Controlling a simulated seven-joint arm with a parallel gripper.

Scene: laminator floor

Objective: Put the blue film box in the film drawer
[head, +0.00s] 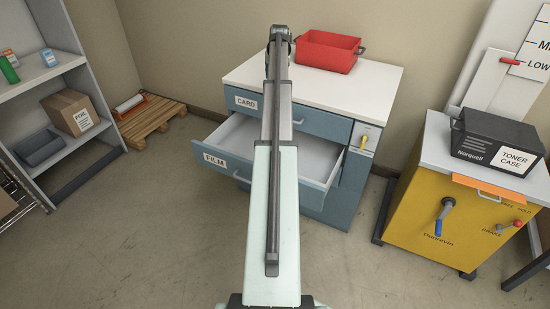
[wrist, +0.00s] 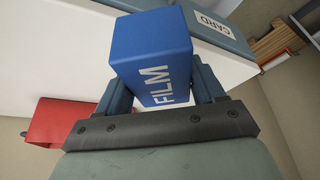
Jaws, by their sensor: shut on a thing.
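The blue film box (wrist: 150,52), with FILM in white letters, is held between the two fingers of my gripper (wrist: 160,88) in the wrist view. My gripper is shut on it. In the head view my own arm hides the gripper and the box. The film drawer (head: 222,162), labelled FILM, is pulled open below the CARD drawer of the blue cabinet. The parts of its inside that show on both sides of my arm are bare; the middle is hidden. My arm reaches over the drawer towards the cabinet top.
The cabinet's white top (head: 365,84) carries a red tray (head: 330,50) at the back, right of my arm. The CARD drawer (head: 255,102) is shut. A yellow machine (head: 425,205) with a black toner case (head: 495,138) stands right. A shelf (head: 50,75) stands left.

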